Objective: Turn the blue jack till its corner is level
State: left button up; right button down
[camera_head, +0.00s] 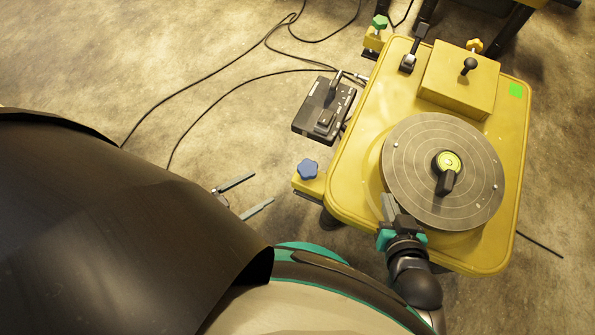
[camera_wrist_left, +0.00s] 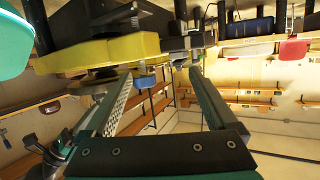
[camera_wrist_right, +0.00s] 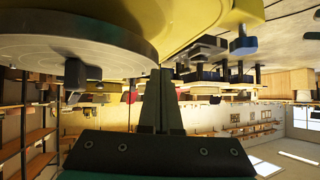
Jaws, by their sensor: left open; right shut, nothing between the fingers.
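The blue jack (camera_head: 308,169) is a lobed blue knob on the near left corner of the yellow plate (camera_head: 350,190). My left gripper (camera_head: 247,194) is open, left of the jack and apart from it. In the left wrist view the jack's blue part (camera_wrist_left: 145,81) shows beyond the fingers, in line with the gap near the left finger. A round yellow-green level (camera_head: 449,162) sits at the centre of the grey disc (camera_head: 420,150); its bubble is too small to read. My right gripper (camera_head: 389,206) is shut and empty at the disc's near left rim.
A green jack (camera_head: 380,22) and an orange jack (camera_head: 474,45) stand at the far side. A black box (camera_head: 322,108) with cables lies left of the plate. A yellow block (camera_head: 458,80) stands on the plate. Floor around my left gripper is clear.

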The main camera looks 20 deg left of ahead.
aim_at(310, 167)
pick_arm(q)
jog(key=w+d+r+h+b, duration=0.1)
jog(key=w+d, duration=0.2)
jog(key=w+d+h+b, duration=0.1)
jog(key=w+d+b, duration=0.1)
jog(key=w+d, duration=0.1)
jog(key=w+d+r+m+t+h+b, duration=0.1)
jog(key=w+d+b, duration=0.1)
jog(key=w+d, duration=0.1)
jog(key=shift+d+r+h, duration=0.3)
jog(key=shift+d+h, duration=0.1)
jog(key=shift+w+d, duration=0.4)
jog(key=shift+w, duration=0.15)
pick_arm(e)
jog(key=a+r+t+y, duration=0.1)
jog(key=a+r+t, duration=0.1)
jog(key=r, duration=0.3)
jog(key=a+r+m+t+y, duration=0.1)
jog(key=a+r+t, duration=0.1)
jog(key=r+t, duration=0.2)
jog(key=shift+s+r+y, duration=0.2)
jog(key=shift+r+y, duration=0.1)
jog(key=shift+r, duration=0.65)
jog(key=shift+a, duration=0.1)
pick_arm(q)
jog(key=c, duration=1.4)
jog(key=shift+o, duration=0.2)
pick_arm(e)
jog(key=shift+f, duration=0.1)
